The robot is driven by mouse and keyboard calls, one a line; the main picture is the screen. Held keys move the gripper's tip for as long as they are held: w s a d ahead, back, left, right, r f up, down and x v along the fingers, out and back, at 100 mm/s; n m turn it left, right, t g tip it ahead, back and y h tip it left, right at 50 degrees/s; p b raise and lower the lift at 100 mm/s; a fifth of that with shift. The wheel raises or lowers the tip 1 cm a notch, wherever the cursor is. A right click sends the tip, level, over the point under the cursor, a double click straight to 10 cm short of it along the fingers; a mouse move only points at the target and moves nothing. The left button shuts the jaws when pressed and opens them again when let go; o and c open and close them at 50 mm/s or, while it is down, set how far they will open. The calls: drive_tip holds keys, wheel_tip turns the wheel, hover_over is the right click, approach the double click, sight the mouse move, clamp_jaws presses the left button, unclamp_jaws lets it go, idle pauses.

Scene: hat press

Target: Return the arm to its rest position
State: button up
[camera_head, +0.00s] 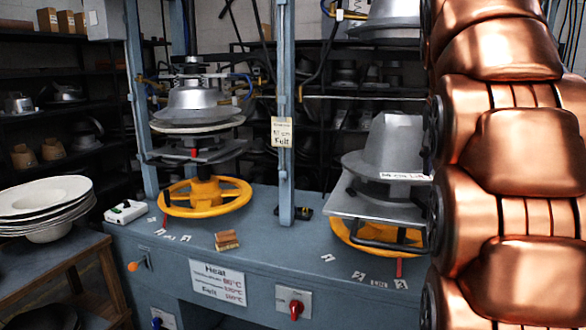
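My gripper is not in view. Copper-coloured segmented links of my arm (520,175) fill the right side of the picture from top to bottom, close to the camera. They hide the right end of the press bench and part of the right press. The left press has a grey metal hat form (192,105) above a yellow handwheel (206,197). The right press has a grey hat-shaped form (396,140) on a square metal plate, above another yellow ring (352,238).
The blue-grey bench (250,258) carries a white box (126,212), a small brown block (227,240) and labels. A red knob (296,309) and an orange-tipped lever (134,266) stick out in front. White hat-like pieces (46,200) are stacked on a wooden table at left. Shelves stand behind.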

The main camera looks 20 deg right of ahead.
drive_tip(key=s+a+f+n+g+y+p, duration=0.1)
drive_tip(key=s+a+f+n+y+p, duration=0.15)
drive_tip(key=a+f, duration=0.5)
drive_tip(key=s+a+f+n+g+y+p, duration=0.1)
drive_tip(key=a+f+n, duration=0.3)
drive_tip(key=a+f, duration=0.4)
drive_tip(key=s+a+f+n+g+p, duration=0.2)
drive_tip(key=s+a+f+n, duration=0.3)
drive_tip(key=s+a+f, duration=0.6)
drive_tip(key=s+f, duration=0.2)
drive_tip(key=s, duration=0.2)
drive_tip(key=shift+a+f+p, duration=0.15)
drive_tip(key=shift+a+p, duration=0.05)
drive_tip(key=shift+p, duration=0.1)
drive_tip(key=shift+y, duration=0.25)
drive_tip(key=shift+c, duration=0.4)
drive_tip(key=shift+d, duration=0.15)
